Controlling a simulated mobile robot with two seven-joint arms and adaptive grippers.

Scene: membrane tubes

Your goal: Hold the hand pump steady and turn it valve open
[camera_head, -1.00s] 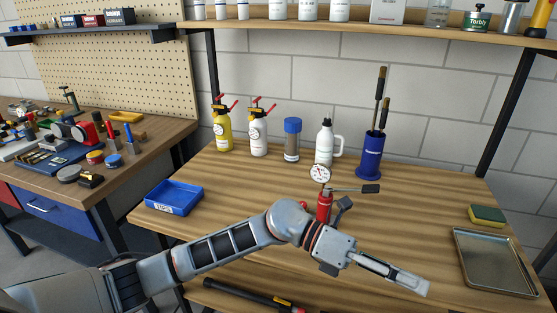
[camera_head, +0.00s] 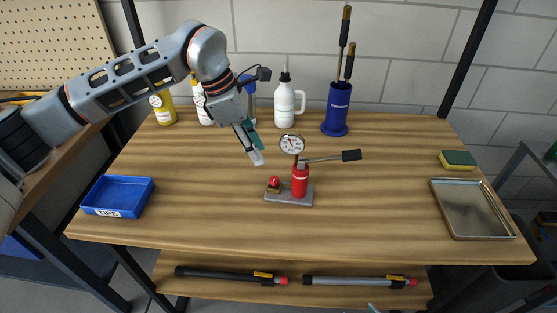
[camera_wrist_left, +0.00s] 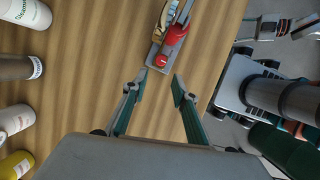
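The hand pump stands upright on the wooden table, with a red cylinder (camera_head: 300,182), a grey base (camera_head: 290,199), a round gauge (camera_head: 292,144) and a black-gripped lever (camera_head: 350,156) pointing right. Its red valve knob (camera_head: 273,181) sits on the base's left end. My left gripper (camera_head: 257,157) is above the table, behind and left of the pump, apart from it. In the left wrist view its fingers (camera_wrist_left: 160,89) are spread and empty, with the red knob (camera_wrist_left: 161,63) just beyond them. Part of my right arm seems to show there at the upper right; its finger state is unclear.
Bottles and a blue brush holder (camera_head: 338,112) line the table's back. A blue tray (camera_head: 118,197) is at left; a metal tray (camera_head: 470,208) and sponge (camera_head: 458,160) are at right. The wood around the pump's front is clear.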

